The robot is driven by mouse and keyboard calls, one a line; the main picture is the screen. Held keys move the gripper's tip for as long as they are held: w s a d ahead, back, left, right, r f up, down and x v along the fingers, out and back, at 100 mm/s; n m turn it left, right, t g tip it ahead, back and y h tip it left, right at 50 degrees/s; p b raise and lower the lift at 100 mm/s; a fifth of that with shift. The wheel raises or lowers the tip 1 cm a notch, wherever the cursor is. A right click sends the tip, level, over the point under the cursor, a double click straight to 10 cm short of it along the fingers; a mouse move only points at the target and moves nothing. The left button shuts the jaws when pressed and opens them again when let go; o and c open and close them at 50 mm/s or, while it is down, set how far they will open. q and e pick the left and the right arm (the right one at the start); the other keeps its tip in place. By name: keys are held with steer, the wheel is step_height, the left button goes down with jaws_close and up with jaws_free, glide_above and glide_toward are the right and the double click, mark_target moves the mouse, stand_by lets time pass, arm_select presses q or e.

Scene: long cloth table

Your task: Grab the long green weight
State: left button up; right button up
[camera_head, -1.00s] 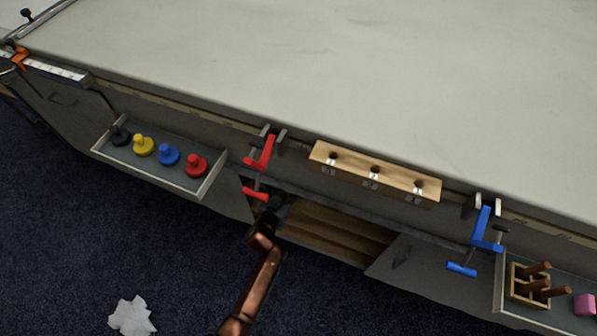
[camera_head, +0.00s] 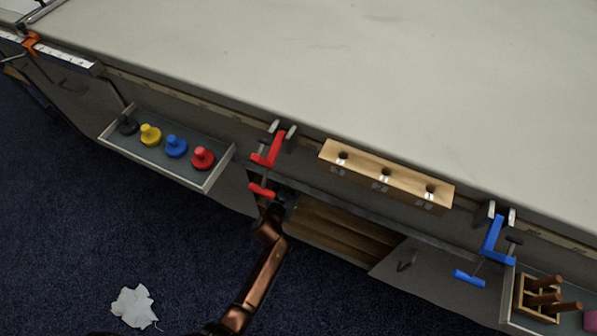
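No green weight shows in the head view. Several knobbed weights stand in a shallow grey tray (camera_head: 205,187) at the left: black (camera_head: 128,126), yellow (camera_head: 151,135), blue (camera_head: 175,147) and red (camera_head: 203,158). One copper arm of mine, apparently the left, reaches up from the lower left of centre. Its dark end, with my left gripper (camera_head: 275,211), is at the open cabinet below the red clamp (camera_head: 270,158). The fingers are too dark and small to read. My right gripper is out of view.
The long pale table (camera_head: 380,75) is mostly bare. A wooden block (camera_head: 385,178) with holes and a blue clamp (camera_head: 492,240) are along its front edge. A wooden holder with pegs (camera_head: 538,298) sits in the right tray. White crumpled litter (camera_head: 134,306) lies on the dark carpet.

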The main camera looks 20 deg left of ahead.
arm_select(q)
jaws_close()
steer(key=shift+r, duration=0.1)
stand_by(0.3)
